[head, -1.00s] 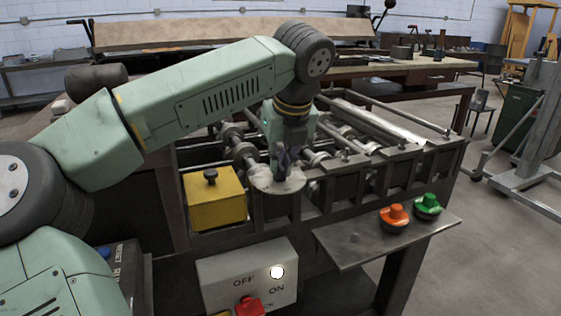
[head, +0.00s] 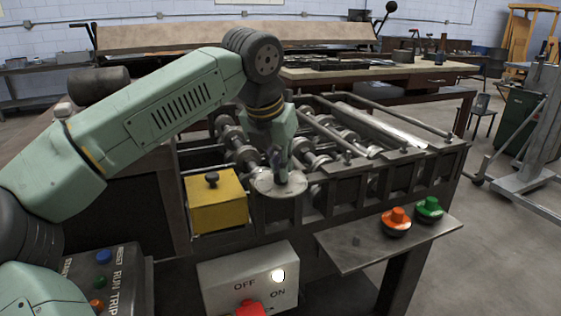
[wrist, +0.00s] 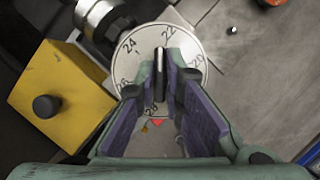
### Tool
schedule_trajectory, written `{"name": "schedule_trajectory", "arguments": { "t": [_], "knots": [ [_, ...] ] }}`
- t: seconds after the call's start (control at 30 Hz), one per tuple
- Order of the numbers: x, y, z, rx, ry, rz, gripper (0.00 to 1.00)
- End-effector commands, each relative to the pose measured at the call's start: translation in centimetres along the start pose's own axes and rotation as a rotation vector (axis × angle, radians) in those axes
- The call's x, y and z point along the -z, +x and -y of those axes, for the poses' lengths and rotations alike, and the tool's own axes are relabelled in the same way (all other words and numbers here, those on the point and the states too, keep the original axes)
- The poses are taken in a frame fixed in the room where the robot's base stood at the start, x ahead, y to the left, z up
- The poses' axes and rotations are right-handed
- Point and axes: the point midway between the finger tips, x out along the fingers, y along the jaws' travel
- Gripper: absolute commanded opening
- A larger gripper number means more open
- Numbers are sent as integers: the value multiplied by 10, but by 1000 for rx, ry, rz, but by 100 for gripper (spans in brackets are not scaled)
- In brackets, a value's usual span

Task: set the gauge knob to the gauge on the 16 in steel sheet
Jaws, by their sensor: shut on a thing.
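The gauge dial is a round pale plate (head: 265,188) on the front of the roller machine, marked 20, 22, 24, 26 and 28 in the wrist view (wrist: 190,48). The gauge knob (wrist: 160,62) is a dark upright bar at its middle. My gripper (wrist: 162,82) is shut on the knob, its purple-padded fingers on either side of it. In the head view my gripper (head: 279,170) points down onto the dial. A red pointer mark (wrist: 156,122) shows at the dial's lower edge, beside 28. I cannot make out the 16 in steel sheet or its gauge.
A yellow box with a black knob (head: 216,205) stands just left of the dial. Below is a switch box (head: 235,277) marked OFF and ON. Orange (head: 396,219) and green (head: 429,207) buttons sit on a shelf at right.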

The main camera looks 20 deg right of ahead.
Motion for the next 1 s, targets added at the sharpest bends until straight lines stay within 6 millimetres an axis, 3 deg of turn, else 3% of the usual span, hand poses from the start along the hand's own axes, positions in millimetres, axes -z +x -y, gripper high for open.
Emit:
{"name": "schedule_trajectory", "arguments": {
  "t": [0.4,0.97,1.0],
  "knots": [
    [0,0,-1,73,172,-3,0],
    [1,1,-1,81,196,-4,0],
    [1,1,-1,81,196,-4,12]
  ]
}}
